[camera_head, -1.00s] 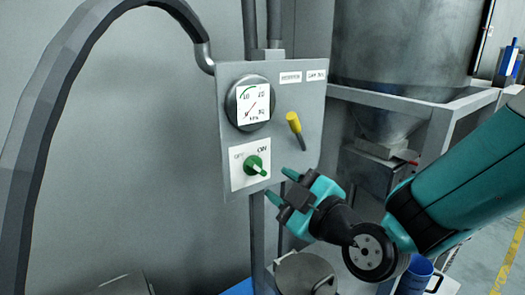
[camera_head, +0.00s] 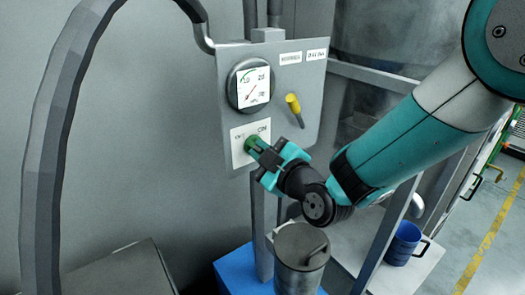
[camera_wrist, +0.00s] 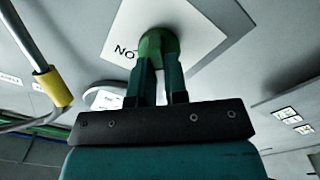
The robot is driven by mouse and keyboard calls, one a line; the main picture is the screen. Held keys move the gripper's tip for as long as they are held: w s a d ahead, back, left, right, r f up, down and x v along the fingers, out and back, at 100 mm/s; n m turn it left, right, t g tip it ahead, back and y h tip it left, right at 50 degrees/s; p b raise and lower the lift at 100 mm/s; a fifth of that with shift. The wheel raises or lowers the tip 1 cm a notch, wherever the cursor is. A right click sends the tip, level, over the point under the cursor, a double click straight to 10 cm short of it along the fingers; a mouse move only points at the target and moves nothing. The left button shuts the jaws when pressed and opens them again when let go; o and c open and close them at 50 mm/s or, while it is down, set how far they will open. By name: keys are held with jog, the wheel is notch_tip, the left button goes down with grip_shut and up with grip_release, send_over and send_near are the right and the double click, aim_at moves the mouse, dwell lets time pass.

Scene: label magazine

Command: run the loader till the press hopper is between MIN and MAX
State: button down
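A green knob (camera_head: 252,144) sits on a white OFF/ON plate (camera_head: 237,157) on a grey control panel (camera_head: 311,129). My gripper (camera_head: 266,152) is at the knob. In the wrist view its two teal fingers (camera_wrist: 159,82) are close together, with the green knob (camera_wrist: 158,41) at their tips; they look shut on its handle. The handle's direction is hidden. Above is a round gauge (camera_head: 250,84) with a red needle; its exact reading is too small to tell. A large grey vessel (camera_head: 362,100) stands behind, mostly covered by my arm. No MIN or MAX mark is readable.
A blue mug (camera_head: 403,243) is on a pale surface at right. A thick grey hose (camera_head: 45,150) arches at left.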

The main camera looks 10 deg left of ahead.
jog(key=shift+m, duration=0.4)
jog(key=m+b, duration=0.2)
jog(key=m, duration=0.1)
jog(key=shift+d, duration=0.1)
jog(key=m+b, duration=0.1)
jog(key=m, duration=0.4)
jog(key=shift+w, duration=0.15)
jog(key=m, duration=0.9)
jog(key=shift+w+d+b, duration=0.1)
jog(key=shift+d+b, duration=0.05)
jog(key=shift+b, duration=0.2)
jog(key=c, duration=1.1)
grip_release()
jog(key=shift+c, duration=0.2)
